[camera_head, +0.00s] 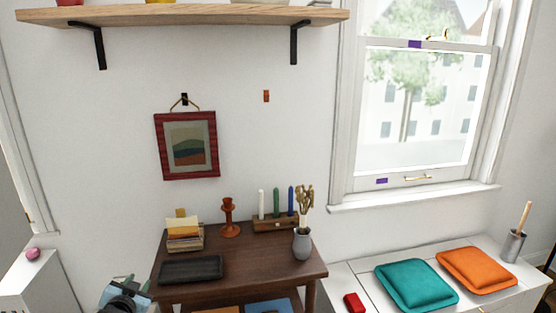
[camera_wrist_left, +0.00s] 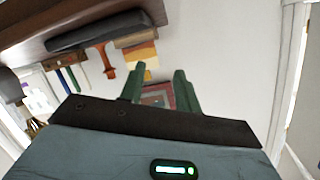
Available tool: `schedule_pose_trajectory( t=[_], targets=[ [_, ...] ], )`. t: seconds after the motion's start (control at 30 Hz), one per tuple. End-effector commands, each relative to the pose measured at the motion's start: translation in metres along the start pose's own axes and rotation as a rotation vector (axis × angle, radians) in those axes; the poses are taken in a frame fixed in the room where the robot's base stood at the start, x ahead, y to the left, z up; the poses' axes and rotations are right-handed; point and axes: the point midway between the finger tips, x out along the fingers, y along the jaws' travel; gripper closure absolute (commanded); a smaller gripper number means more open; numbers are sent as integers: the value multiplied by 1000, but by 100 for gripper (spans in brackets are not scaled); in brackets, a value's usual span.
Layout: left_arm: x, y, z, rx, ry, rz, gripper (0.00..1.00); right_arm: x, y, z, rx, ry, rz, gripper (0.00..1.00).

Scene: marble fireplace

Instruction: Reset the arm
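My left gripper (camera_head: 126,292) is at the bottom edge of the head view, left of the dark wooden table, and partly cut off. In the left wrist view its two green fingers (camera_wrist_left: 160,70) stand apart with nothing held between them. The wrist view looks upside down toward the wall. The red-framed picture (camera_wrist_left: 157,96) shows beyond the fingers there. In the head view this picture (camera_head: 187,145) hangs by a cord from a dark hook on the wall. My right gripper is not in view.
A wooden shelf (camera_head: 180,15) is above. Cushions (camera_head: 416,284) lie on a white bench at right.

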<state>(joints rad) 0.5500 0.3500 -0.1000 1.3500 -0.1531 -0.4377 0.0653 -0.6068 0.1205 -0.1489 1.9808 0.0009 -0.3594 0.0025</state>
Motion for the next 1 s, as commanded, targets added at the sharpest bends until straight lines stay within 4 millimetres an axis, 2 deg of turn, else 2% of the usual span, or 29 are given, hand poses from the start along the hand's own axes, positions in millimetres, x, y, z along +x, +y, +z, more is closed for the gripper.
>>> schedule_pose_trajectory(
  t=[0.17,0.2,0.47,0.57,0.67,0.8,1.0],
  targets=[
    [-1,12,-18,-88,91,68,67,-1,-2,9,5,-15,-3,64],
    [-9,26,-1,-83,68,84,67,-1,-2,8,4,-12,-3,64],
    [-56,86,63,-91,-3,171,67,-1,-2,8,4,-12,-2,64],
    [-86,114,93,-101,-41,214,67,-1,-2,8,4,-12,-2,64],
    [-125,144,128,-118,-89,263,67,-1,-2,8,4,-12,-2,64],
    [-190,182,170,-150,-161,329,67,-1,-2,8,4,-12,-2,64],
    [-289,221,214,-207,-270,406,67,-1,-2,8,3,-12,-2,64]
  ],
)
